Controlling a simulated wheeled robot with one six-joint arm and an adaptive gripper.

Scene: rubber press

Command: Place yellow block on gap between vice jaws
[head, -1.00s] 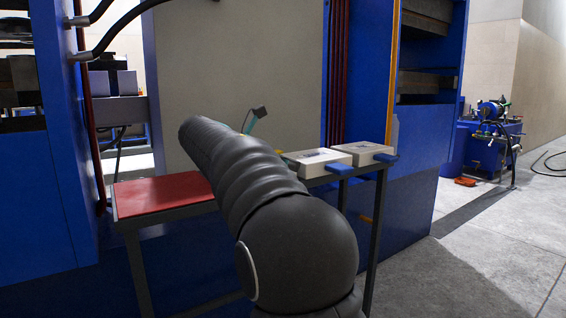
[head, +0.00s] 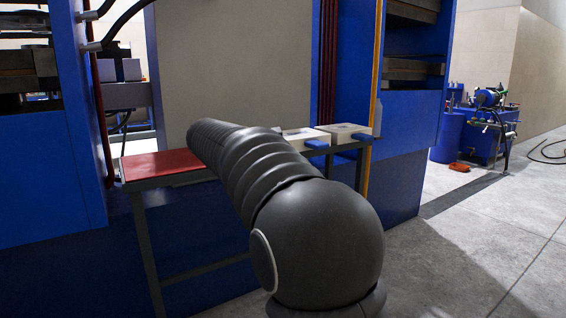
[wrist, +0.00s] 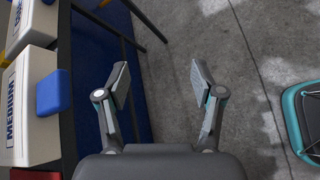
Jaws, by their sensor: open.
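My gripper (wrist: 160,78) is open and empty in the wrist view, its two fingers spread over bare concrete floor. In the head view my arm hides it. A small yellow patch (wrist: 3,58) shows at the left edge of the wrist view, beside the white boxes; I cannot tell whether it is the yellow block. No vice jaws can be made out in either view.
A dark-framed table carries a red mat (head: 165,165) and white boxes (head: 343,134) with blue tabs; one reads MEDIUM (wrist: 35,105). The blue press (head: 405,150) stands behind. A teal-rimmed object (wrist: 290,112) is at the wrist view's right.

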